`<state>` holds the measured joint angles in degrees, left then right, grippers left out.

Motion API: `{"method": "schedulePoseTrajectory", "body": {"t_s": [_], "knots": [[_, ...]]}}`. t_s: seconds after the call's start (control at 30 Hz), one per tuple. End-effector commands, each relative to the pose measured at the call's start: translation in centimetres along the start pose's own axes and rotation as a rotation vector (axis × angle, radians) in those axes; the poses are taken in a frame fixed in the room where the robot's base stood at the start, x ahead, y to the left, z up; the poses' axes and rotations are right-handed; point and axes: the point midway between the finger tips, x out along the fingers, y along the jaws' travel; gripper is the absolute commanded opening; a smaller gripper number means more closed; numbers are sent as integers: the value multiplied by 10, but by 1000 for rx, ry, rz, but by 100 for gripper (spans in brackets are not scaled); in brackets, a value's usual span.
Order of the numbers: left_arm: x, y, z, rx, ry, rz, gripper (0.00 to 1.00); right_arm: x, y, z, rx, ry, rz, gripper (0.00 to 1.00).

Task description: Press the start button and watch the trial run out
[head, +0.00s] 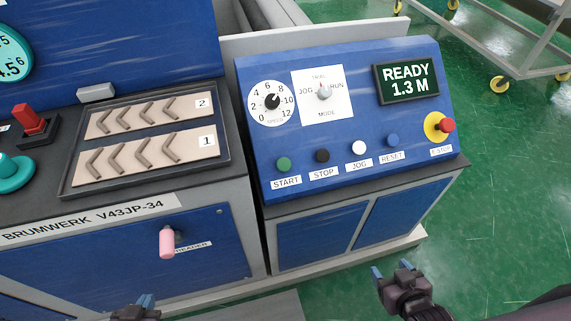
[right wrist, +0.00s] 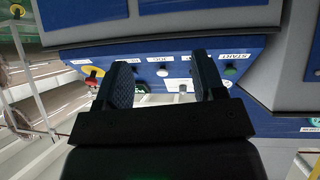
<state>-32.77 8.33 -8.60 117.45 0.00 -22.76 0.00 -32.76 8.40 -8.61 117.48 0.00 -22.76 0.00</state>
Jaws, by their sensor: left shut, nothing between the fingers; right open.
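The control panel (head: 350,125) is blue and sloped. Its green START button (head: 284,163) is at the lower left, beside a black STOP button (head: 322,156). The display (head: 406,81) reads "READY 1.3 M". The mode switch (head: 323,91) sits on a white plate marked JOG and RUN; its setting is hard to tell. My right gripper (head: 391,267) is open and empty, in front of and below the panel. The right wrist view shows START (right wrist: 230,71) beyond one finger. My left gripper (head: 147,299) is shut and empty at the bottom edge, partly cut off, away from the buttons.
Also on the panel are a speed dial (head: 271,101), a white JOG button (head: 359,148), a blue RESET button (head: 392,140) and a red E-STOP (head: 447,125). A pink-handled lever (head: 167,241) juts from the left cabinet. Green floor (head: 500,200) lies open at right.

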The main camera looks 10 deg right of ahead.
Motion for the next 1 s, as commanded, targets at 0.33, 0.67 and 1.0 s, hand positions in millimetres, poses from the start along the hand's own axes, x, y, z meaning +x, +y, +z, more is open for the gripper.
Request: {"method": "schedulePoseTrajectory", "body": {"t_s": [0.33,0.67,1.0], "knots": [[0,0,0,1,0,0,0,0,0,0,0,0,0,63],[0,0,0,2,0,0,0,0,0,0,0,-1,0,19],[0,0,0,2,0,0,0,0,0,0,0,-1,0,0]]}}
